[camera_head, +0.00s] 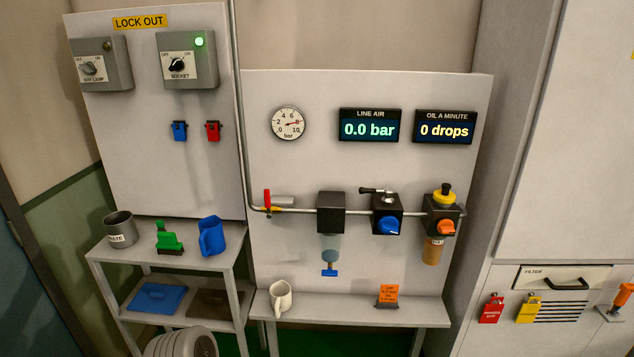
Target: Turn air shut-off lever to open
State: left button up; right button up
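The air shut-off lever (267,199) is a red handle on the pipe at the left of the air panel. It stands roughly upright, across the pipe, above a small yellow part (273,209). A pale cylinder sits beside it on the right. The line air display (370,125) reads 0.0 bar. The round gauge (288,123) above the lever has its red needle pointing right, near 8. Neither of my grippers is in view.
Black air units with a blue knob (388,225) and an orange knob (445,227) sit right of the lever. A vertical pipe (238,100) runs just left of it. A white mug (280,297) stands on the bench below. The space before the lever is clear.

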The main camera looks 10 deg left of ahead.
aim_at(267, 192)
jog(key=u, duration=0.45)
jog(key=i, duration=1.15)
jog(key=u, duration=0.9)
